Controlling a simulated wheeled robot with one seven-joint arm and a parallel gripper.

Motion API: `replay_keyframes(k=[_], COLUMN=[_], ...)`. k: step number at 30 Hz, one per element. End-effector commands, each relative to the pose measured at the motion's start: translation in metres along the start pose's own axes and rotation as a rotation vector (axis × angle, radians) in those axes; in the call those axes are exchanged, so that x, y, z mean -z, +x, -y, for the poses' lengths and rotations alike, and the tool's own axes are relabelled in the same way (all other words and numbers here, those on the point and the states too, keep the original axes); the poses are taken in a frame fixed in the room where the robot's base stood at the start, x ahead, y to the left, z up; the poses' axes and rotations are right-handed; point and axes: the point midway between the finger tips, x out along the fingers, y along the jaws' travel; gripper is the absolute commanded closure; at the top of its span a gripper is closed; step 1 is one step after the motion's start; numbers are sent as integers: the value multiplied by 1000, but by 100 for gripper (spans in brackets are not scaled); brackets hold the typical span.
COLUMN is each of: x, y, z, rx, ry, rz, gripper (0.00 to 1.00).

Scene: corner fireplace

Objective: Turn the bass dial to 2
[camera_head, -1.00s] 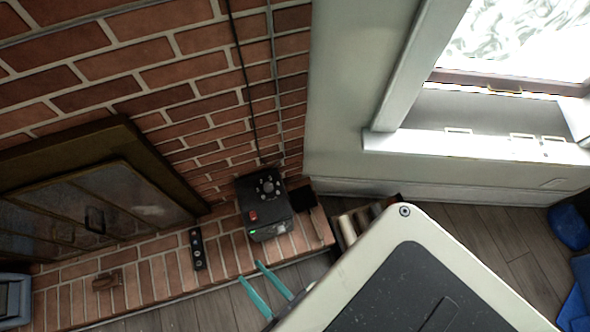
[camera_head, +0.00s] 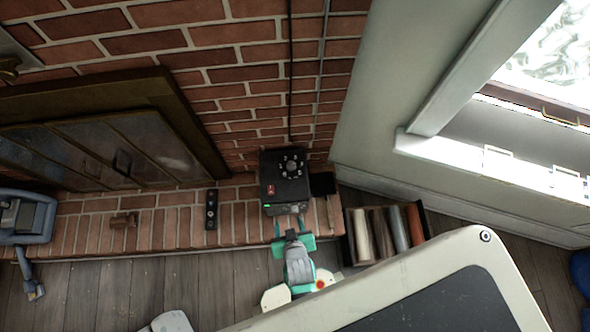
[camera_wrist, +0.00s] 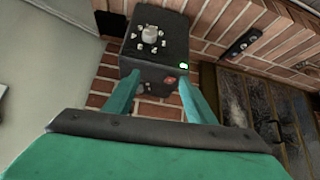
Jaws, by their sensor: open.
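A black box with dials (camera_head: 286,178) stands on the brick hearth against the brick wall in the head view. Its top face carries a round light-grey dial (camera_head: 291,166) ringed by white marks, a red switch (camera_head: 271,189) and a green light at the front corner. In the wrist view the dial (camera_wrist: 149,33) shows at the far side of the box (camera_wrist: 158,48). My gripper (camera_head: 290,224) is open in front of the box, its teal fingers apart. In the wrist view the fingers (camera_wrist: 158,86) flank the box's near end, short of the dial. I cannot read the dial's setting.
A small black remote-like object (camera_head: 211,209) and a brown block (camera_head: 124,221) lie on the hearth (camera_head: 170,225) to the left. A crate of books (camera_head: 384,232) stands on the floor to the right. The brick wall is close behind the box.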

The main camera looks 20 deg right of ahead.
Motion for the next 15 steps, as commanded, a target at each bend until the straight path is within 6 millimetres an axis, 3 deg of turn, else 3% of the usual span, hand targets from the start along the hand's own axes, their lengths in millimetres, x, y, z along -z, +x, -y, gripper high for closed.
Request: replay_keyframes(k=[1, 6, 10, 15], x=[1, -6, -3, 8], y=[20, 66, 90, 104], z=[-6, -21, -32, -43], rx=[-6, -6, 8, 39], ry=[14, 61, 98, 137], rz=[50, 251, 400, 558], gripper=[50, 50, 50, 50])
